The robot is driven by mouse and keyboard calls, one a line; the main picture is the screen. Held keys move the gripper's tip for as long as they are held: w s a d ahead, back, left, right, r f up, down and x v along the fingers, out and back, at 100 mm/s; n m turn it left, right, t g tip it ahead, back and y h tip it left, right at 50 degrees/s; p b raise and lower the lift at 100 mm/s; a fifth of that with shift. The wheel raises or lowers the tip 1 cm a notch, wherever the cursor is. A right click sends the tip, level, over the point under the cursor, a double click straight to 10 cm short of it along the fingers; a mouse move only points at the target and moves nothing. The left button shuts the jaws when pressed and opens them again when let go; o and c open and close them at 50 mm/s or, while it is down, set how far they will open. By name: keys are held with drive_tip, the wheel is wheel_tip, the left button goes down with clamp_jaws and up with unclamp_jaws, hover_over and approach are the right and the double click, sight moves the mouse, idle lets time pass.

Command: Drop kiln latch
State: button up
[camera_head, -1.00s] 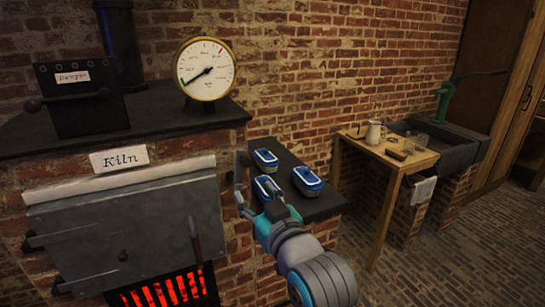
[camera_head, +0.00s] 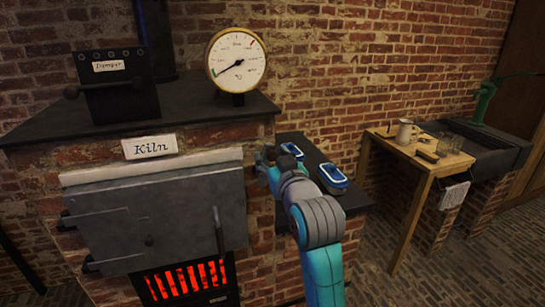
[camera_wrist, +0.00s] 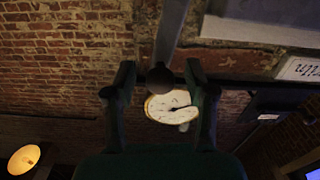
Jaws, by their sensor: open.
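The kiln's grey door (camera_head: 150,215) fills the lower left of the head view, under the "Kiln" sign (camera_head: 150,146). My gripper (camera_head: 264,160) is at the door's upper right, beside the kiln's brick corner. Whether the fingers touch the knob is unclear.
A round gauge (camera_head: 236,61) and a damper box (camera_head: 117,84) stand on the kiln top. A wooden table (camera_head: 420,158) and sink stand farther right.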

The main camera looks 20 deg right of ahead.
drive_tip(key=shift+w, duration=0.2)
clamp_jaws()
drive_tip(key=shift+a, duration=0.1)
